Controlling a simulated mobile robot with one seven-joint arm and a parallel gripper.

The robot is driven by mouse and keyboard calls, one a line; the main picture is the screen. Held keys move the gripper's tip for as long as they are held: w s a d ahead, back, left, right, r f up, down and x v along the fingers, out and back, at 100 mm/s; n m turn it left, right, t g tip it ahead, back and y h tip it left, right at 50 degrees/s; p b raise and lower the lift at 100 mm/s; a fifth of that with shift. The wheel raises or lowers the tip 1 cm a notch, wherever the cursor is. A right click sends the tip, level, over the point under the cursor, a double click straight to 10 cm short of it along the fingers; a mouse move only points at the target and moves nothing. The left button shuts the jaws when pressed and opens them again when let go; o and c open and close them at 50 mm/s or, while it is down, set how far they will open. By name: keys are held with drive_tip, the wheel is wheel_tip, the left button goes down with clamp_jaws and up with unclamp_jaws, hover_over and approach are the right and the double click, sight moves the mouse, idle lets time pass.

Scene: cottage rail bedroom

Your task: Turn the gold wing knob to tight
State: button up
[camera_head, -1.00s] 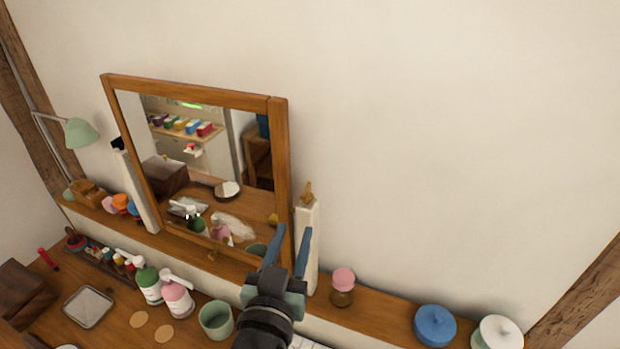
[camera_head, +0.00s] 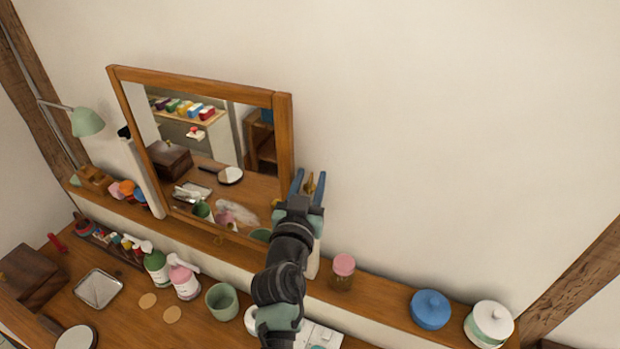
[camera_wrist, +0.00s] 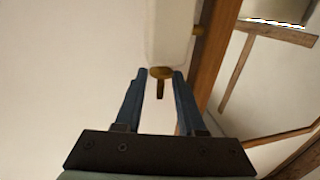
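The gold wing knob (camera_head: 310,184) sits at the top of the white post at the mirror's right side. In the wrist view the knob (camera_wrist: 161,78) shows as a flat gold disc with a narrow wing, in front of the white post (camera_wrist: 172,30). My gripper (camera_head: 309,178) is open, with one blue finger on either side of the knob. In the wrist view my gripper (camera_wrist: 156,80) has visible gaps between its fingertips and the knob, so it does not look closed on it. My arm hides most of the post in the head view.
The wood-framed mirror (camera_head: 284,150) stands close left of my gripper. Below, the shelf holds a pink-lidded jar (camera_head: 343,272), a blue pot (camera_head: 430,310) and a white pot (camera_head: 490,325). A green cup (camera_head: 222,302) stands on the tabletop. The wall to the right is bare.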

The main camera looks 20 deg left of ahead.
clamp_jaws()
drive_tip(key=shift+f+h+b, duration=0.2)
drive_tip(key=shift+h+b, duration=0.1)
drive_tip(key=shift+b, duration=0.75)
